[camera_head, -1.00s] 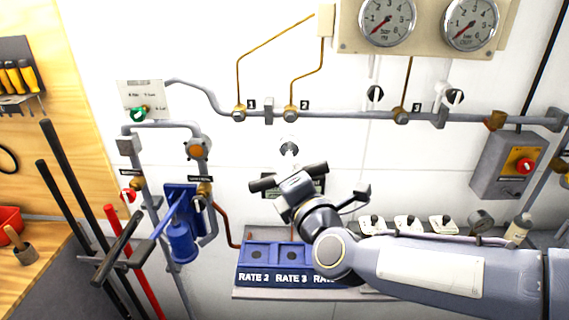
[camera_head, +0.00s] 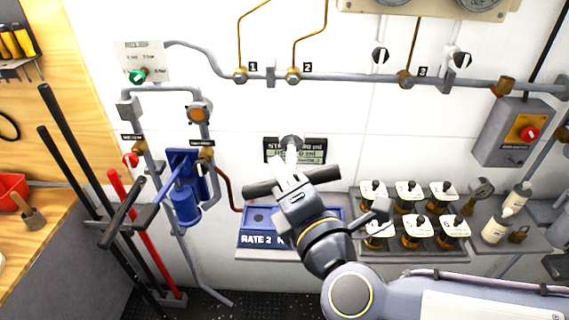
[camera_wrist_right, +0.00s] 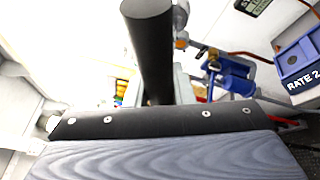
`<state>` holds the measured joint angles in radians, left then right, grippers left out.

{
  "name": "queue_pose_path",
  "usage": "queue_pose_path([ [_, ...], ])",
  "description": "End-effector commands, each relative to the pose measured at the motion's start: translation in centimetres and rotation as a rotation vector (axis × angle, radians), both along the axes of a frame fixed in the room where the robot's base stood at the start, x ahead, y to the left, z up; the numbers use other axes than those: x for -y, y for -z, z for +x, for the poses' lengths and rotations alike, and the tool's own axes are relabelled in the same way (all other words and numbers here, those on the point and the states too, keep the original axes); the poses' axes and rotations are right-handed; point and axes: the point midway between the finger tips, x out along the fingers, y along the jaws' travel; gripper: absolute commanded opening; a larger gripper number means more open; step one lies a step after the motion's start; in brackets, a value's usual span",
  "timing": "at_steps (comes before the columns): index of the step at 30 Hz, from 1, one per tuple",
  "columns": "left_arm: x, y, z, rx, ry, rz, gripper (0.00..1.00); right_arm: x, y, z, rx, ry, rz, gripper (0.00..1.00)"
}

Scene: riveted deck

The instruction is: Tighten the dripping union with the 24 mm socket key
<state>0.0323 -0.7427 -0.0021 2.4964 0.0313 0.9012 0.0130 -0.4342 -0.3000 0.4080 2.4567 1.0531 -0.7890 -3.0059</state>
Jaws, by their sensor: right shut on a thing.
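My right gripper (camera_head: 297,195) is shut on a T-handled socket key with a black crossbar (camera_head: 263,188). Its pale shank and round grey socket end (camera_head: 290,142) point up toward the wall, in front of a small display. The socket appears to be on no fitting. A black bar also shows close up in the right wrist view (camera_wrist_right: 150,45). I cannot see which one drips. My left gripper is not in view.
Below the key is a blue tray (camera_head: 258,217) marked RATE 2. A shelf of white-topped valves (camera_head: 410,190) and bottles (camera_head: 497,225) lies right. A blue pump (camera_head: 186,205), black rods (camera_head: 70,150) and a red rod (camera_head: 140,230) stand left. A switch box (camera_head: 512,130) is far right.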

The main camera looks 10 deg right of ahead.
Motion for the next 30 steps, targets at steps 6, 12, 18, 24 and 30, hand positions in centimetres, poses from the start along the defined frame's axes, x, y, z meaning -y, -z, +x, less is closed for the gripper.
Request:
queue_pose_path([
  [6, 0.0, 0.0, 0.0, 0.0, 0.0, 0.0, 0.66, -0.4, 0.1, -1.0, 0.002, 0.001, -0.008, 0.0],
  [12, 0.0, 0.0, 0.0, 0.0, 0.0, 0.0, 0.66, -0.4, 0.1, -1.0, 0.002, -0.001, -0.007, 0.0],
  [18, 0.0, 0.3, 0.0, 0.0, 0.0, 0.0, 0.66, 0.0, 1.1, 0.1, -0.005, 0.024, -0.009, 0.0],
  [24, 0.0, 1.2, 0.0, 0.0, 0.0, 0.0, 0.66, 2.3, 5.5, 4.6, -0.014, 0.146, -0.015, 0.0],
  [30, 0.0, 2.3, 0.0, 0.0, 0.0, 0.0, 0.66, 5.4, 11.9, 9.4, -0.012, 0.304, -0.016, 0.0],
])
